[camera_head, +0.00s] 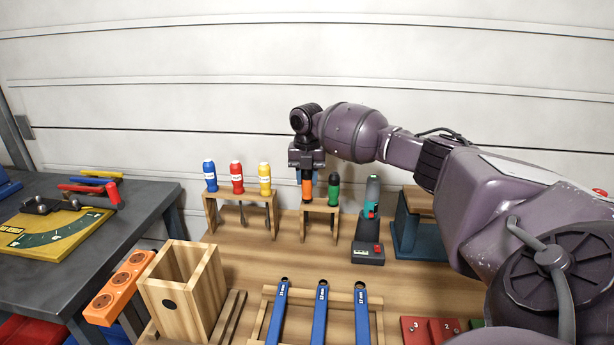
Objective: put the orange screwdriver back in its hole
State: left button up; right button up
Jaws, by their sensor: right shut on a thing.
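The orange screwdriver (308,190) is upright in my right gripper (307,172), which points down and is shut on its handle. The handle's lower end is at or just above the left part of the small wooden rack (332,210). I cannot tell whether its shank is in a hole or whether the handle rests on the wood. A green screwdriver (334,188) stands in the same rack, just right of the orange one. My left gripper is not in view.
A teal-and-grey tool (371,197) stands to the right. A wooden box (180,290), blue wrenches (320,310) and an orange power strip (118,290) are nearer. Bench is clear before the racks.

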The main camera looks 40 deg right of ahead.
jog(key=shift+f, duration=0.55)
dwell(0.7)
jog(key=o, duration=1.3)
jog(key=shift+r, duration=0.1)
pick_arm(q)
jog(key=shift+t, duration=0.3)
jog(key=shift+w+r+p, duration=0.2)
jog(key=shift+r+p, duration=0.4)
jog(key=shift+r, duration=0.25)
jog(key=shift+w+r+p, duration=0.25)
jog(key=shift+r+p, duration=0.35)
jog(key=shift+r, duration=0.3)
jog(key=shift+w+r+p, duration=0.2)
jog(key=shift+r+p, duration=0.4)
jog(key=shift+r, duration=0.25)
pick_arm(e)
jog(key=shift+r, duration=3.45)
